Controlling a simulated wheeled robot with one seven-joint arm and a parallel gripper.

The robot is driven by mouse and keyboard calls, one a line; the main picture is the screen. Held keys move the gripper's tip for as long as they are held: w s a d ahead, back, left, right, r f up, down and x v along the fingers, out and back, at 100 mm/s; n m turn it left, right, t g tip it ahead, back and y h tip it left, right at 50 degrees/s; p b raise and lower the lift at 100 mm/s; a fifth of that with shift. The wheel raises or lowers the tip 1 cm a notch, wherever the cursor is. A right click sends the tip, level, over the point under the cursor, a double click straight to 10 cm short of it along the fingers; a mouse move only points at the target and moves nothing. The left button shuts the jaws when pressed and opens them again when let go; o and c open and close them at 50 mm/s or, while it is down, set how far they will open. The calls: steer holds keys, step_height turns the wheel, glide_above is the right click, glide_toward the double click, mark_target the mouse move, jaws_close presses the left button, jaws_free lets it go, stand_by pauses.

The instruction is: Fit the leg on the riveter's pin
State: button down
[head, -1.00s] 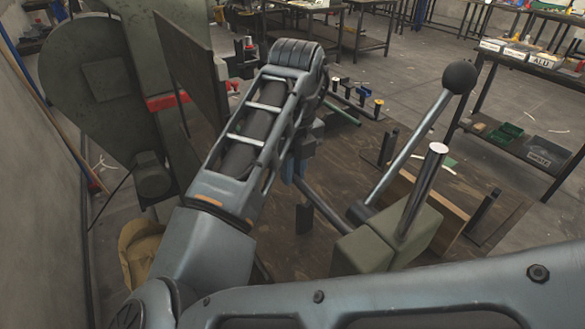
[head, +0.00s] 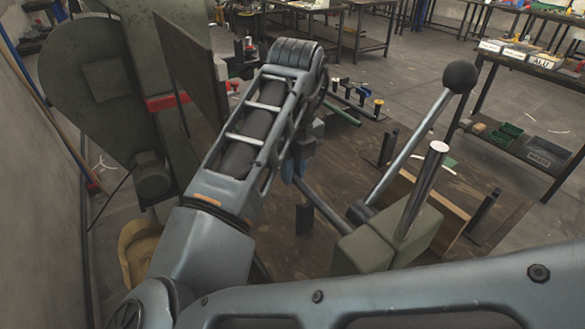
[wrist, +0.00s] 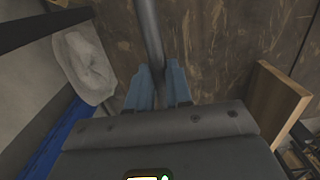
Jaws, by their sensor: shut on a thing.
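My gripper, with blue fingers (wrist: 158,88), is shut on a long dark grey rod, the leg (wrist: 150,34), which runs away from the fingertips in the wrist view. In the head view my arm mostly hides the gripper; the leg (head: 322,206) slants down right from it towards the riveter. The riveter (head: 388,238) is a green-grey block with a bright-topped upright post and a ball-ended lever (head: 410,140). I cannot make out its pin, or whether the leg touches the riveter.
A short dark upright post (head: 304,219) stands on the brown wooden bench (head: 352,165) left of the riveter. A wooden board (head: 440,215) stands just right of the riveter. A large grey-green machine (head: 95,95) is at left. Small coloured-top tools (head: 360,98) stand at the back.

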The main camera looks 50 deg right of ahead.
steer(key=shift+f+b, duration=1.2)
steer(key=shift+f, duration=0.35)
stand_by(0.5)
steer(key=c, duration=1)
jaws_free()
steer(key=shift+o, duration=0.2)
steer(key=shift+r, duration=0.1)
steer(key=shift+s+r, duration=0.2)
steer(key=shift+r, duration=3.65)
